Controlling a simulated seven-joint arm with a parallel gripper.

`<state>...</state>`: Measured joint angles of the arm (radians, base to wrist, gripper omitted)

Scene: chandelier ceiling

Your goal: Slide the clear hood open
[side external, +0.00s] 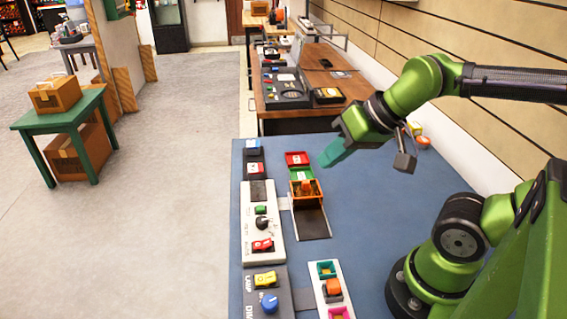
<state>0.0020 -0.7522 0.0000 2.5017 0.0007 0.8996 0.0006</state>
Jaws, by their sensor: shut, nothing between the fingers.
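The clear hood (306,193) is an amber-tinted, see-through box on the blue table. It sits at the far part of a dark base plate (313,223), whose near part is bare. Something orange-red shows in or at the hood, too small to make out. My gripper (328,158), with teal fingers, is shut and empty. It is raised above the table, beyond and to the right of the hood in the picture, apart from it.
Red and green units (297,158) stand just behind the hood. A white panel (261,222) with a knob and switches lies to its left. A white strip with coloured cubes (330,290) lies nearer. Blue table surface (370,200) to the right is clear.

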